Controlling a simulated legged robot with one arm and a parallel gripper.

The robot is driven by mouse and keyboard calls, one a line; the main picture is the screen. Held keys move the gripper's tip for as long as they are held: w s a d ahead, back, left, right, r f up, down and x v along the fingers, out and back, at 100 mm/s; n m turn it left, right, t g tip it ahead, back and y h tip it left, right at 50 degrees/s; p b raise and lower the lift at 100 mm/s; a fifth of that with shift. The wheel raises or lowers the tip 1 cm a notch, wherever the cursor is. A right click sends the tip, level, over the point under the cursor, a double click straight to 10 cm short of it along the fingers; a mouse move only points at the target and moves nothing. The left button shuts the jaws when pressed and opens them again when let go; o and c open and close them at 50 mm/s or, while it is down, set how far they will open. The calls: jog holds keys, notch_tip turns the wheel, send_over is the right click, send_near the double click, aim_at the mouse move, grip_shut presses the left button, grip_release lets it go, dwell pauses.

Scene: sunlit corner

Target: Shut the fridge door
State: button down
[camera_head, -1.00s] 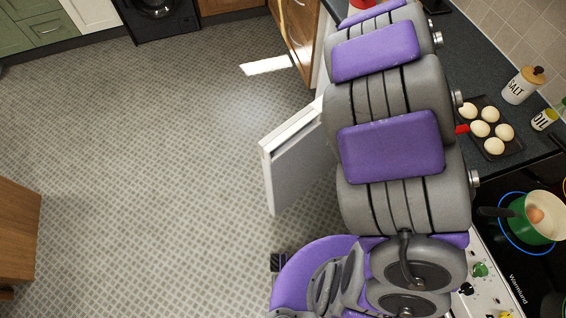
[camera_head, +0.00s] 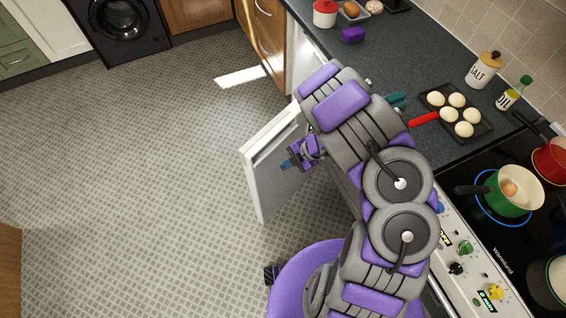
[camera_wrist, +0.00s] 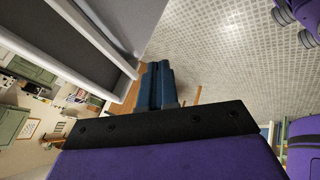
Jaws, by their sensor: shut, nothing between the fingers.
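The fridge door (camera_head: 275,182) is a white-edged panel with a grey face. It stands open, sticking out from the counter front over the floor. My gripper (camera_head: 289,164) is at the near face of the door, close to its upper edge; I cannot tell whether it touches. In the wrist view the blue fingers (camera_wrist: 157,88) are together with nothing between them. A white and grey panel, apparently the fridge door (camera_wrist: 85,48), fills the upper left there, beside the fingers.
The stove with a green pot (camera_head: 520,203) is near my arm. The tiled floor (camera_head: 140,170) to the left is clear.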

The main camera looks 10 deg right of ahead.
aim_at(258, 170)
jog(key=shift+w+a+f+b, duration=0.35)
jog(key=shift+w+a+f, duration=0.3)
jog(key=shift+a+f, duration=0.5)
jog(key=shift+w+a+f+b, duration=0.35)
jog(key=shift+w+a+f, duration=0.3)
jog(key=shift+a+f, duration=0.45)
jog(key=shift+w+a+f+b, duration=0.35)
jog(key=shift+w+a+f, duration=0.45)
jog(key=shift+a, duration=0.55)
jog(key=shift+s, duration=0.1)
